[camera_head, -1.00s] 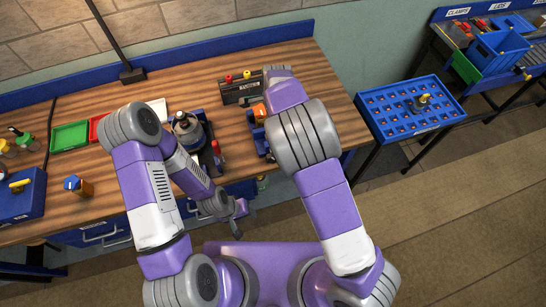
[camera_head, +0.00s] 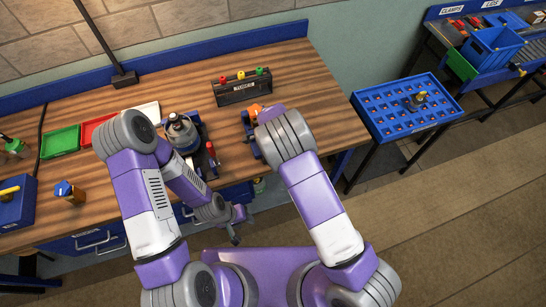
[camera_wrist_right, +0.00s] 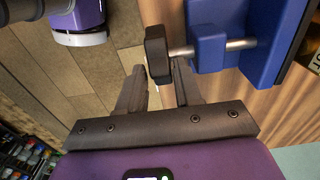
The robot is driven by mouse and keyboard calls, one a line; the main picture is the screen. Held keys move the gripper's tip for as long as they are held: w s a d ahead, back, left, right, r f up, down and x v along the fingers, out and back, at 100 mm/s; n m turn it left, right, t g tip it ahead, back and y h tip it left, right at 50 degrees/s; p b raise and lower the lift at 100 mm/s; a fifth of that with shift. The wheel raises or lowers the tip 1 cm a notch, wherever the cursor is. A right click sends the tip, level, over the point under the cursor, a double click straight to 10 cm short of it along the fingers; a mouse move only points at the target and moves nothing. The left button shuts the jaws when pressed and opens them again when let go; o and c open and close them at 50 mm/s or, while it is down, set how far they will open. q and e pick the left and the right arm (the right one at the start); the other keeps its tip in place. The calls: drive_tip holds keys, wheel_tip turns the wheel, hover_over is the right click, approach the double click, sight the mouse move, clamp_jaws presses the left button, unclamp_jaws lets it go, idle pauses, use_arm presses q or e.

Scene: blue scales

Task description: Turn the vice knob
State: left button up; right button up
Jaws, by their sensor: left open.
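The blue vice (camera_head: 249,132) with an orange part sits on the workbench, partly hidden by my right forearm in the head view. In the right wrist view its blue body (camera_wrist_right: 210,50) carries a metal shaft with a black knob (camera_wrist_right: 157,55) at the end. My right gripper (camera_wrist_right: 158,82) has its fingers apart, with the knob at the gap between their tips. I cannot tell whether they touch it. The head view hides this gripper behind my arm. My left gripper (camera_head: 238,226) is open and empty in front of the bench edge, away from the vice.
A dark rack (camera_head: 241,90) with coloured knobs stands behind the vice. A device with a round grey top (camera_head: 181,130) stands left of it. Green (camera_head: 60,142) and red trays lie further left. A blue perforated tray (camera_head: 407,107) stands right of the bench.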

drive_tip(key=shift+w+f, duration=0.1)
drive_tip(key=shift+f, duration=1.7)
clamp_jaws()
drive_tip(key=shift+w+f+g+y+b, duration=0.1)
drive_tip(key=shift+f+g+y+b, duration=0.15)
drive_tip(key=shift+y+b, duration=0.75)
drive_tip(key=g+y+b, duration=0.1)
drive_tip(key=y+b, duration=0.2)
drive_tip(key=b, duration=0.1)
drive_tip(key=g+y+b, duration=0.1)
drive_tip(key=y+b, duration=0.3)
drive_tip(key=b, duration=0.1)
drive_tip(key=f+g+y+b, duration=0.1)
drive_tip(key=g+y+b, duration=0.1)
drive_tip(key=y+b, duration=0.2)
drive_tip(key=shift+a+b, duration=0.2)
drive_tip(key=shift+b, duration=0.1)
drive_tip(key=shift+s+a+r+g+y+b, duration=0.1)
drive_tip(key=shift+g+y+b, duration=0.1)
drive_tip(key=shift+y+b, duration=0.5)
drive_tip(key=shift+s+a+g+y+b, duration=0.1)
drive_tip(key=shift+g+y+b, duration=0.05)
drive_tip(key=shift+y+b, duration=0.5)
